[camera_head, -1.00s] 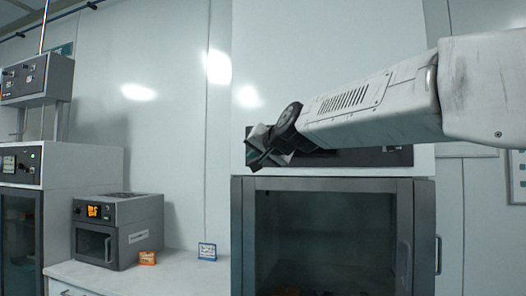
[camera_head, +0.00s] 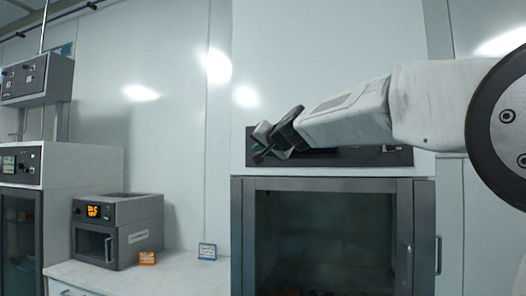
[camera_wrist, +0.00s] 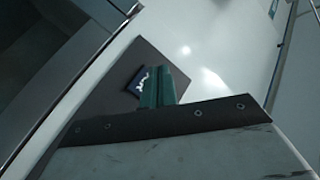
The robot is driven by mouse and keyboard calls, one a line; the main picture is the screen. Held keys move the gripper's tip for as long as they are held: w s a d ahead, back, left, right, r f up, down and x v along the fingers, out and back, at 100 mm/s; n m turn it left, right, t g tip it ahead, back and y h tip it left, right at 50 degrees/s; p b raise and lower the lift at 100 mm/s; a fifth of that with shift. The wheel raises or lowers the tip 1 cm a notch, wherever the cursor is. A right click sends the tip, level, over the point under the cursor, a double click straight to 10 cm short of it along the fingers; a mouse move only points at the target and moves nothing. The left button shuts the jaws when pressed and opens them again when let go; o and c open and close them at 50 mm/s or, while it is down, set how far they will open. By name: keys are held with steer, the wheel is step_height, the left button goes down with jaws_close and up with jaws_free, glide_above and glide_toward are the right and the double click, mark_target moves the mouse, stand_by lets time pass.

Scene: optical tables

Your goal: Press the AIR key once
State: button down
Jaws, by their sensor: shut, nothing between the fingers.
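A dark control panel (camera_head: 375,157) runs across the white front of the tall cabinet, above its glass door. My gripper (camera_head: 258,153) is shut and empty, in front of the panel's left end. In the wrist view its green-tinted fingers (camera_wrist: 157,86) lie over a dark panel face (camera_wrist: 118,98), beside a small display with light marks (camera_wrist: 141,79). The AIR key cannot be made out; my gripper and forearm cover much of the panel. I cannot tell whether the fingertips touch the panel.
The cabinet's glass door (camera_head: 320,235) with its dark frame is below the arm. To the left, a small oven (camera_head: 118,230) with an orange display stands on a white counter (camera_head: 185,272), with an orange tag (camera_head: 147,258) and a blue-edged sign (camera_head: 207,251).

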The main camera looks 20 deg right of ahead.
steer(key=shift+w+d, duration=0.6)
steer(key=shift+w, duration=0.2)
steer(key=shift+w+d, duration=0.55)
steer(key=shift+w, duration=0.2)
stand_by(0.9)
steer(key=shift+w+d, duration=0.25)
steer(key=shift+w+d, duration=0.2)
steer(key=shift+w, duration=0.15)
stand_by(0.6)
steer(key=shift+s+a, duration=0.1)
steer(key=shift+s, duration=0.05)
steer(key=shift+s+a, duration=0.35)
steer(key=shift+s, duration=0.2)
steer(key=s+a, duration=0.1)
steer(key=s, duration=0.1)
steer(key=s+a, duration=0.2)
stand_by(0.7)
